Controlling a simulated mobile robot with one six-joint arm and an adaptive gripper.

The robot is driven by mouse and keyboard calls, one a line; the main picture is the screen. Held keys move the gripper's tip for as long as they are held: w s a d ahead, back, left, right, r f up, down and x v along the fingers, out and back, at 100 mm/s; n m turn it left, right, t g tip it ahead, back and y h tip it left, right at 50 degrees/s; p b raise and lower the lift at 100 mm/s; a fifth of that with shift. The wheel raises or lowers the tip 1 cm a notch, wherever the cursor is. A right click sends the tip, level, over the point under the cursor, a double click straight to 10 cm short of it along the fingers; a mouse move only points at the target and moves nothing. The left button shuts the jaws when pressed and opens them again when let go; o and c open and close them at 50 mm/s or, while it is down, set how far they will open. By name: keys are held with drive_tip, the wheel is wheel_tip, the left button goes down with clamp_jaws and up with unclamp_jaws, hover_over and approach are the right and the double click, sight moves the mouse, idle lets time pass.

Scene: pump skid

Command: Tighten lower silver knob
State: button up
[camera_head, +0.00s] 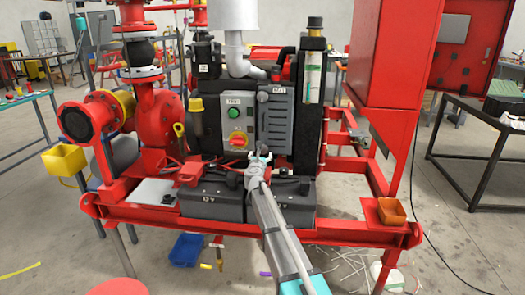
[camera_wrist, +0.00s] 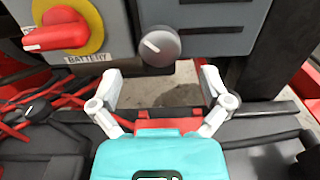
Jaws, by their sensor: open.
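A round silver-grey knob (camera_wrist: 159,46) with a white pointer line shows in the wrist view, at the lower edge of the grey control panel (camera_wrist: 220,30). The line slants down to the right. My gripper (camera_wrist: 161,82) is open and empty, its white fingertips either side of the knob's column in the picture and below it. Touch between fingers and knob is not visible. In the head view my gripper (camera_head: 260,155) is in front of the panel's lower edge (camera_head: 275,135), and I cannot make out the lower knob there.
A red rotary switch (camera_wrist: 56,33) on a yellow disc, labelled BATTERY, is left of the knob. Black batteries (camera_head: 212,197) sit below on the red skid frame (camera_head: 340,232). A red cabinet (camera_head: 393,50) stands to the right. An orange bin (camera_head: 391,212) is at the frame's right end.

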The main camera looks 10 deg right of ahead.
drive_tip(key=shift+x, duration=2.6)
drive_tip(key=c, duration=1.2)
